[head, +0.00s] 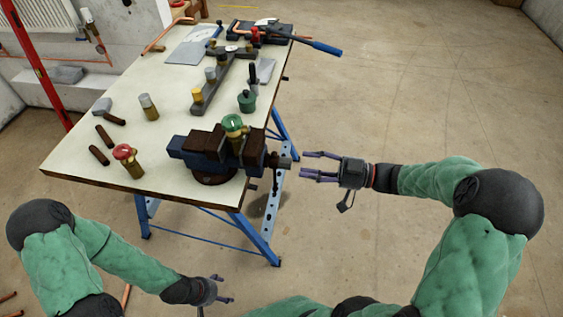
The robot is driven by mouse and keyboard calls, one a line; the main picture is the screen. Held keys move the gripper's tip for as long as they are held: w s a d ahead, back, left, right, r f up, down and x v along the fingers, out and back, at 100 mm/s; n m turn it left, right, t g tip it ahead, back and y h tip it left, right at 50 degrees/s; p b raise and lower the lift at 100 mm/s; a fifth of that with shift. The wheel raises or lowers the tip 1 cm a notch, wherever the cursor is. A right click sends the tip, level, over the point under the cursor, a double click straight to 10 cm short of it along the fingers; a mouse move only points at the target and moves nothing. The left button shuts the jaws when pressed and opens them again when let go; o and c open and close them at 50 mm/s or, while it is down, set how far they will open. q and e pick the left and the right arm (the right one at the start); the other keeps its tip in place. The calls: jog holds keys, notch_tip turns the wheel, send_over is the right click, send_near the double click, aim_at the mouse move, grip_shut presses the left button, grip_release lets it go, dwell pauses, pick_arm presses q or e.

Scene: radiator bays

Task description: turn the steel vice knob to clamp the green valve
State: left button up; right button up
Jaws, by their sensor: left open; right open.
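The vice (206,156) with a dark blue body and brown jaws stands at the front right corner of the workbench. The green valve (233,124), with a green top and brass body, is upright at the vice jaws; I cannot tell if the jaws press on it. The steel vice knob (285,162) sticks out on the right side of the vice, past the bench edge. My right gripper (312,164) is open, its fingers pointing left at the knob, with a small gap between. My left gripper (222,289) is open and empty, low in front of the bench.
The workbench (75,160) has blue legs. A red-topped valve (127,160), a grey-topped valve (148,106), a hammer (107,111) and a green pot (247,101) lie or stand on it. A blue-handled tool (315,45) overhangs the far right edge. The floor at right is clear.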

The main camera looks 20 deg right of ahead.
aim_at(282, 162)
jog(key=shift+n, duration=1.1)
jog(key=shift+a, duration=0.1)
jog(key=shift+x, duration=2.4)
